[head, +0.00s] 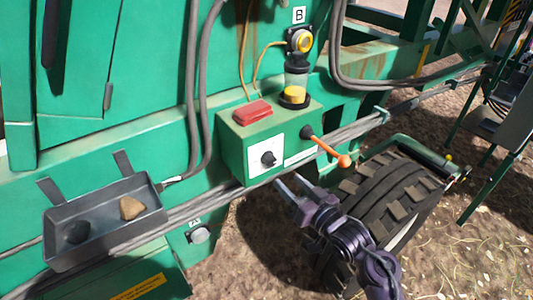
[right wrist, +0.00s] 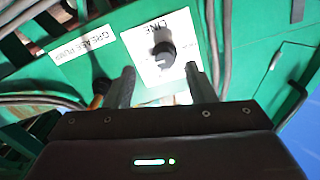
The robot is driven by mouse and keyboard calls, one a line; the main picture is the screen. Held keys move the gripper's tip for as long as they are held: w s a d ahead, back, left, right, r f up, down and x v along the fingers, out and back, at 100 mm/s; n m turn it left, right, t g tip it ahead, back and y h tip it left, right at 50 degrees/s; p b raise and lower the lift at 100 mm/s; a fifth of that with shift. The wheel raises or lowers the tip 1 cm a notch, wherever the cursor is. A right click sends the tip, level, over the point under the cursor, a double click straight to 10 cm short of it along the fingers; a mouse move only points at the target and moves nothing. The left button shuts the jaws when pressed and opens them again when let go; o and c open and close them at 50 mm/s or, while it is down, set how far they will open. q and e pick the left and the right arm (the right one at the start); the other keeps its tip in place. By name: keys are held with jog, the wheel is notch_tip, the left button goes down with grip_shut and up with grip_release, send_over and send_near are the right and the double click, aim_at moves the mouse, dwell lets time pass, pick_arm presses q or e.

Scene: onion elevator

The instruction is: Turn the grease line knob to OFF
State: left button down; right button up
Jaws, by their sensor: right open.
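The grease line knob (head: 268,158) is a small black knob on a white plate (head: 259,150) on the front of a green box (head: 226,142). In the right wrist view the black knob (right wrist: 163,52) sits on the white plate with the word LINE, just beyond the fingertips and roughly between them. My right gripper (head: 291,185) is open and empty, just below and to the right of the knob in the head view, apart from it. It also shows in the right wrist view (right wrist: 164,78). Which way the knob points is hard to read. My left gripper is not in view.
An orange-tipped lever (head: 330,149) sticks out right of the plate. A red block (head: 253,112) and a yellow-topped part (head: 295,97) are on the box. Grey hoses run below it. A tray (head: 60,232) with two stones is at left; a large tyre (head: 390,200) is at right.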

aim_at(273, 163)
jog(key=x, duration=0.2)
jog(key=r+p+x, duration=0.1)
jog(key=x, duration=0.2)
jog(key=p+x, duration=0.1)
jog(key=x, duration=0.1)
jog(key=shift+w+a+r, duration=0.25)
jog(key=shift+r, duration=0.05)
jog(key=c, duration=1)
